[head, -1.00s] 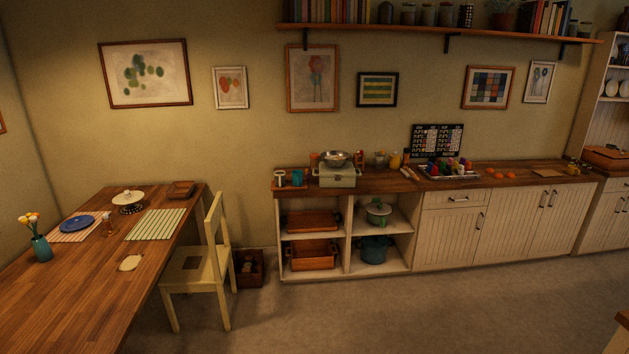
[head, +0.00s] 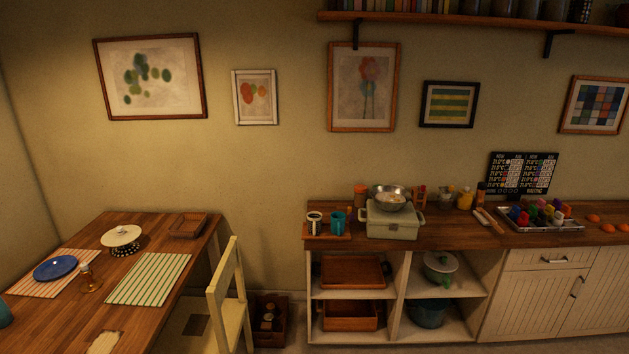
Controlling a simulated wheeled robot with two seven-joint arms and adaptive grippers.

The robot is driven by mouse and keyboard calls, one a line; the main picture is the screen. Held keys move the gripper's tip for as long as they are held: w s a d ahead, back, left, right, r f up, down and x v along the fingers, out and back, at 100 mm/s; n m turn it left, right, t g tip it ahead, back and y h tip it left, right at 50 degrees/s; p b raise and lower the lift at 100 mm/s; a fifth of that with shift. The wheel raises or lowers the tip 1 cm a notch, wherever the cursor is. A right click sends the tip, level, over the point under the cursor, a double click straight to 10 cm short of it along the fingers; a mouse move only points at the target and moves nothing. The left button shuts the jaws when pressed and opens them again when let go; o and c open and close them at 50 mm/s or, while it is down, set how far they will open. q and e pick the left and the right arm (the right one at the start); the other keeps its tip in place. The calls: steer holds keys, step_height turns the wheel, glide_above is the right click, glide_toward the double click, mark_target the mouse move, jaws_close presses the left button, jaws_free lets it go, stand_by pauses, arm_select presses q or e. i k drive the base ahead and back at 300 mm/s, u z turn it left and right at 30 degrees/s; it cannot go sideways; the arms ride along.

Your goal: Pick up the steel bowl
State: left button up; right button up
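The steel bowl (head: 389,197) is a shiny, round metal bowl in the head view, right of the middle. It sits on top of a pale grey-green box (head: 392,222) with side handles, on the wooden counter (head: 455,232). Its inside is partly visible, and what it holds is too small to tell. Neither of my grippers shows in the head view.
A tray with two mugs (head: 327,228) stands left of the box. Bottles, jars and a tray of colourful items (head: 540,217) stand to the right. A pale chair (head: 229,295) and a wooden dining table (head: 140,245) are at left. Open shelves (head: 400,295) lie below the counter.

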mark_target(391, 199)
steer(key=z, duration=0.1)
steer(key=i, duration=1.95)
steer(key=z, duration=0.45)
steer(key=i, duration=1.65)
steer(key=z, duration=0.3)
